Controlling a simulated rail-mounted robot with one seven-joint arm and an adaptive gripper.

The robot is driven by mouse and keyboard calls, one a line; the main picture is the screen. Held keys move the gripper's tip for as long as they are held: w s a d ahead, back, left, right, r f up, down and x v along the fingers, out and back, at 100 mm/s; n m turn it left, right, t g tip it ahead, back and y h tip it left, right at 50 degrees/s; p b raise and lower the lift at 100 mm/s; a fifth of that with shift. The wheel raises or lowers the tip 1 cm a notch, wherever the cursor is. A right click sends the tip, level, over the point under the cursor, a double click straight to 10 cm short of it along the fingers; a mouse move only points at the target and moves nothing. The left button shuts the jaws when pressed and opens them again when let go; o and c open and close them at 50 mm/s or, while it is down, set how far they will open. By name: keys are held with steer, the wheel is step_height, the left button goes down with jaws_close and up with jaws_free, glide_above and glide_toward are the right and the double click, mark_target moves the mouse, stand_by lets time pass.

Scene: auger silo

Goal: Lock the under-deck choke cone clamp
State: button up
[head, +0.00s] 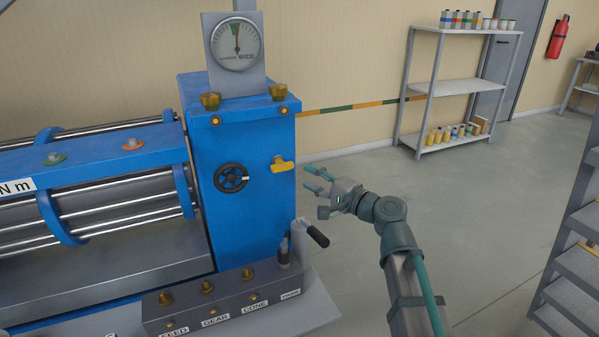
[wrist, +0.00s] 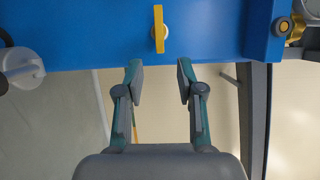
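A small yellow lever (head: 284,165) on a round pivot sits on the front face of the blue housing (head: 240,210). In the wrist view the yellow lever (wrist: 158,28) stands upright in the picture, ahead of the fingers. It is the likely clamp lever, but no label on it can be read. My gripper (head: 314,179) is open and empty, just right of the lever. In the wrist view my gripper (wrist: 160,74) has its fingers spread on either side of the lever's line, short of the blue face and not touching the lever.
A black handwheel (head: 231,178) is left of the lever. Below stands a grey block (head: 220,300) labelled FEED, GEAR and CONE, with a black-gripped handle (head: 317,235) rising at its right end. A dial gauge (head: 236,44) marked WIDE tops the housing.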

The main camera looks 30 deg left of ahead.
steer(key=shift+v, duration=1.45)
steer(key=shift+f, duration=0.1)
